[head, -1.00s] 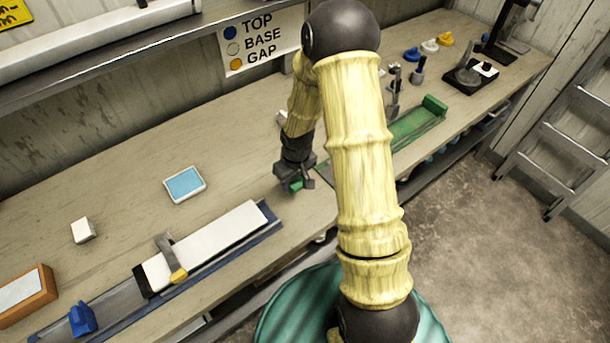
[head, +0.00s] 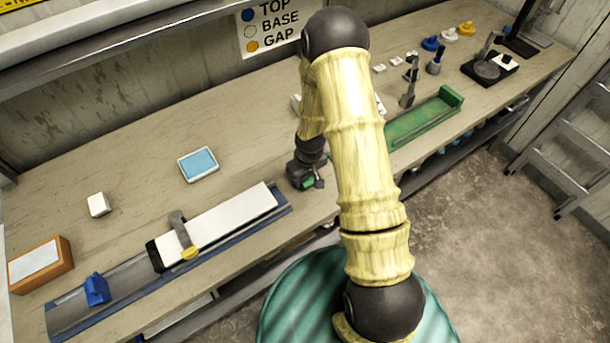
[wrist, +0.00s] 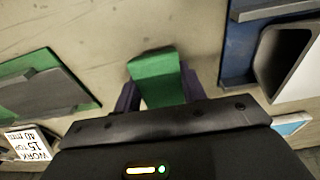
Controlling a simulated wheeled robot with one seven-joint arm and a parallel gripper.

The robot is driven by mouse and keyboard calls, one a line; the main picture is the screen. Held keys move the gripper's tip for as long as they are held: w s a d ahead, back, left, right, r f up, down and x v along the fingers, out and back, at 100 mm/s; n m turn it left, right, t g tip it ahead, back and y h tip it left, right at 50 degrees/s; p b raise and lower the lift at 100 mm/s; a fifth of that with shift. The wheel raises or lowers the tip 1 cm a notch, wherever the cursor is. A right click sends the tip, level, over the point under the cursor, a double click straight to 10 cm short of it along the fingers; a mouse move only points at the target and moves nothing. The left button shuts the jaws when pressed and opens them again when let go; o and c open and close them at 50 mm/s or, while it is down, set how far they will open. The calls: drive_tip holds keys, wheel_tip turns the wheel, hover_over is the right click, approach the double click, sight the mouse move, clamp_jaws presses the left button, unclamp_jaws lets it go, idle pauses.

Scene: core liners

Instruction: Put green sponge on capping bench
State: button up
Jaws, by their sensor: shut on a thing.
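The green sponge (wrist: 157,80) is between the two dark fingers of my gripper (wrist: 160,95) in the wrist view, and its far end sticks out past them. In the head view my gripper (head: 308,182) is over the front part of the long wooden bench (head: 135,150), with a small bit of green showing at its fingers. My gripper is shut on the sponge. I cannot tell whether the sponge touches the bench top. My arm hides part of the bench behind it.
A blue rail with a white core liner (head: 225,220) lies left of my gripper. A light-blue pad (head: 199,164) is behind it. A green tray (head: 425,118) lies to the right, beyond my arm. A ladder (head: 570,140) stands at far right. Bare bench top surrounds the pad.

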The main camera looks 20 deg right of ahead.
sight(308, 179)
drive_tip(key=shift+f, duration=0.1)
drive_tip(key=o, duration=0.9)
drive_tip(key=r, duration=0.4)
drive_tip(key=s+r+b, duration=0.1)
drive_tip(key=r, duration=0.3)
drive_tip(key=r+b, duration=0.1)
drive_tip(key=r, duration=0.3)
drive_tip(key=shift+s+d+r, duration=0.15)
drive_tip(key=shift+s+d, duration=0.05)
drive_tip(key=shift+d, duration=0.05)
